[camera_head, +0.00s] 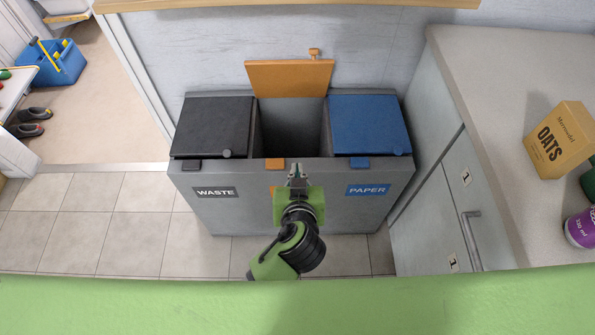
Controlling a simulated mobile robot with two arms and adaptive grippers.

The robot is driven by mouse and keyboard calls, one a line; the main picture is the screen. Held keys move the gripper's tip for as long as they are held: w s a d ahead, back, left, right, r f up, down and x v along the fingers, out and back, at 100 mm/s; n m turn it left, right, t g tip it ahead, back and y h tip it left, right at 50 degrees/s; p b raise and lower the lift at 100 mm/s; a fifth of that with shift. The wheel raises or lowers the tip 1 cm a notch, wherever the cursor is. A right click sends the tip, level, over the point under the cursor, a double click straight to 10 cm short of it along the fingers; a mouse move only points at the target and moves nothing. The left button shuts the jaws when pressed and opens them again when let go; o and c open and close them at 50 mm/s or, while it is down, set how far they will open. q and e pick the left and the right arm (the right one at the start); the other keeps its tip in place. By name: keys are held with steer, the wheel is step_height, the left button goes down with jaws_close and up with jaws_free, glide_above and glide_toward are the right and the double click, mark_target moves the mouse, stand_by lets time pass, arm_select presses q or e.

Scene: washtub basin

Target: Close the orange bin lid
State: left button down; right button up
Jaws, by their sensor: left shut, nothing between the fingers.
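The orange bin lid (290,78) stands raised at the back of the middle compartment, leaning toward the wall. The grey bin unit (219,222) has three compartments, and the middle one is open and dark inside. My left gripper (297,168) is shut and empty, at the front rim of the middle compartment, apart from the raised lid. It partly hides the orange label on the bin's front. My right gripper is not in view.
The black lid (212,126) at left and the blue lid (367,125) at right are down. A counter (500,75) with an oats box (560,140) stands at right. A wooden shelf edge (300,4) is above. Tiled floor (80,220) is clear at left.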

arm_select(q)
steer(key=shift+f, duration=0.15)
stand_by(1.3)
steer(key=v, duration=0.7)
steer(key=shift+s, duration=0.25)
